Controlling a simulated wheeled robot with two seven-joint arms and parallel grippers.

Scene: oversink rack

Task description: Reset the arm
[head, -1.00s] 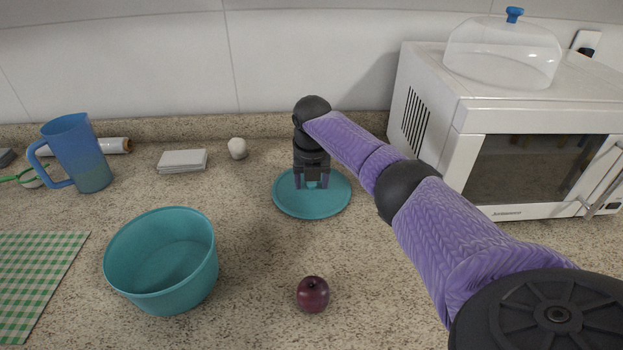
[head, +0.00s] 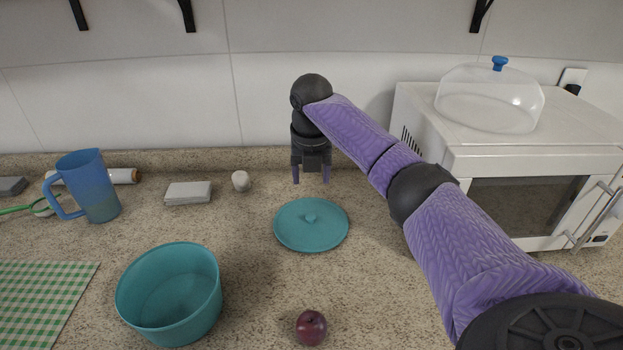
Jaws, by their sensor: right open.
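My right gripper (head: 311,176) points down with its two fingers apart and nothing between them. It is raised above and behind the teal lid (head: 290,237), as seen in the head view. The lid lies flat on the counter, with its small knob uncovered. My right arm reaches in from the lower right. My left gripper does not show.
A teal bowl (head: 168,296) and a plum (head: 311,327) stand in front. A microwave (head: 520,160) with a clear dome (head: 488,100) is on the right.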

